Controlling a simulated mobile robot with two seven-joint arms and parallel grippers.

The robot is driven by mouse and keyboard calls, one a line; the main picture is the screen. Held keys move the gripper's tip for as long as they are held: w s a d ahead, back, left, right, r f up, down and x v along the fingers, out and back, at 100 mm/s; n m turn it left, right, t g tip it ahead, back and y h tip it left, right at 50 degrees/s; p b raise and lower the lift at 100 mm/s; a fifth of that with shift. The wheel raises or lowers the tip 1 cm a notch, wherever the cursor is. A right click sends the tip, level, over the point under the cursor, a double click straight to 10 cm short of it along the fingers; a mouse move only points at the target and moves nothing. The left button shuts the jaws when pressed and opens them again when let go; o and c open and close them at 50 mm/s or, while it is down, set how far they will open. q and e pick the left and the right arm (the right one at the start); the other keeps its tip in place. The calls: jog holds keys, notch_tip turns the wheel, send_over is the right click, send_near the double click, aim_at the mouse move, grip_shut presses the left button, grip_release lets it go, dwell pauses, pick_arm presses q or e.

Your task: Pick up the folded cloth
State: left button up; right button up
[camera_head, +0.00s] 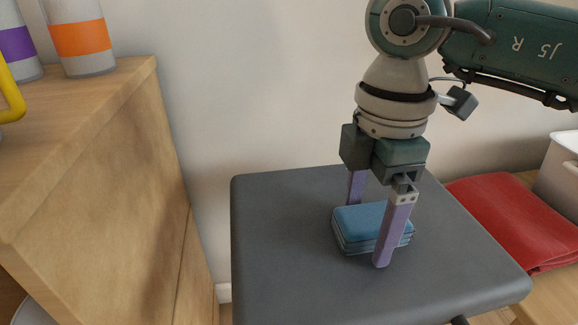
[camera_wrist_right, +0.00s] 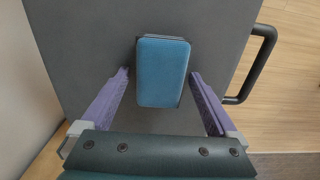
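The folded cloth (camera_head: 361,220) is a small blue stack of layers lying on a dark grey tabletop (camera_head: 285,265). It also shows in the right wrist view (camera_wrist_right: 163,72), near the top middle. My right gripper (camera_head: 370,230) points down over it, with one purple finger on the far side and one on the near side, partly hiding the cloth. In the right wrist view the gripper (camera_wrist_right: 160,78) is open, with visible gaps between the cloth and both fingers. My left gripper is in neither view.
A wooden cabinet (camera_head: 95,180) stands at the left with striped containers (camera_head: 78,38) and a yellow handle (camera_head: 10,95) on top. A red folded fabric (camera_head: 515,220) and a white box (camera_head: 560,170) lie at the right. A dark handle (camera_wrist_right: 262,65) juts from the table's side.

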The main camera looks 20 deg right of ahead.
jog(key=c, duration=1.2)
jog(key=shift+r, duration=0.1)
jog(key=shift+c, duration=0.2)
